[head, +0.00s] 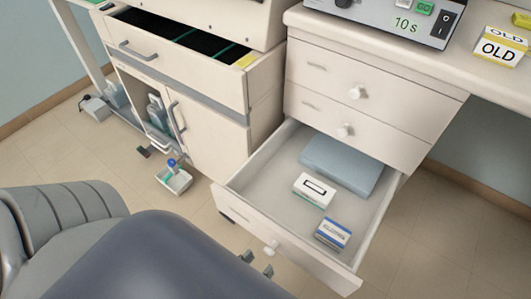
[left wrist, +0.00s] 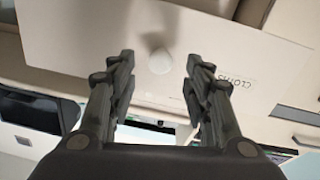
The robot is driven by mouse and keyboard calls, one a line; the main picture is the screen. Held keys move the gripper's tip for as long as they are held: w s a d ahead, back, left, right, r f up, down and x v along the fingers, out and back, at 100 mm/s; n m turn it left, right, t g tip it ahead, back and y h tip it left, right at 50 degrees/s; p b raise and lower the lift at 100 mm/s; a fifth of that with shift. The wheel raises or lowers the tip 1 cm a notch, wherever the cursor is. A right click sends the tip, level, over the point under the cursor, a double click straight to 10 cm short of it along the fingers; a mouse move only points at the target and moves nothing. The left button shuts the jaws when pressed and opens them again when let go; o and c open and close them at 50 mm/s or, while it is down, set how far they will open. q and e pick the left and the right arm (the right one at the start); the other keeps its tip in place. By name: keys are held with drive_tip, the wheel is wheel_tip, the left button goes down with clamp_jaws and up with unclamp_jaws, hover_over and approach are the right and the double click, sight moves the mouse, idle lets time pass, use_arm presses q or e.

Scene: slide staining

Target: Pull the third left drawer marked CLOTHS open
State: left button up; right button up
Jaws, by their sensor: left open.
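The third drawer, marked CLOTHS (left wrist: 237,80) in the left wrist view, stands pulled well out of the right-hand cabinet (head: 232,203). Its round white knob (head: 271,248) sits on the front panel and also shows in the left wrist view (left wrist: 159,62). My left gripper (head: 257,263) is open just in front of the knob. In the left wrist view its two fingers (left wrist: 160,75) stand apart, one on each side of the knob, with visible gaps. My right gripper is in neither view.
Inside the drawer lie a folded blue cloth (head: 341,164), a white box (head: 314,190) and a blue-and-white box (head: 333,234). Two shut drawers with knobs (head: 358,92) are above. At left is a cabinet with an open top drawer (head: 160,50). A small tray (head: 175,181) lies on the floor.

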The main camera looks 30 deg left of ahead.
use_arm(q)
drive_tip(key=s, duration=0.6)
drive_tip(key=shift+s+a, duration=0.15)
drive_tip(key=shift+a, duration=0.15)
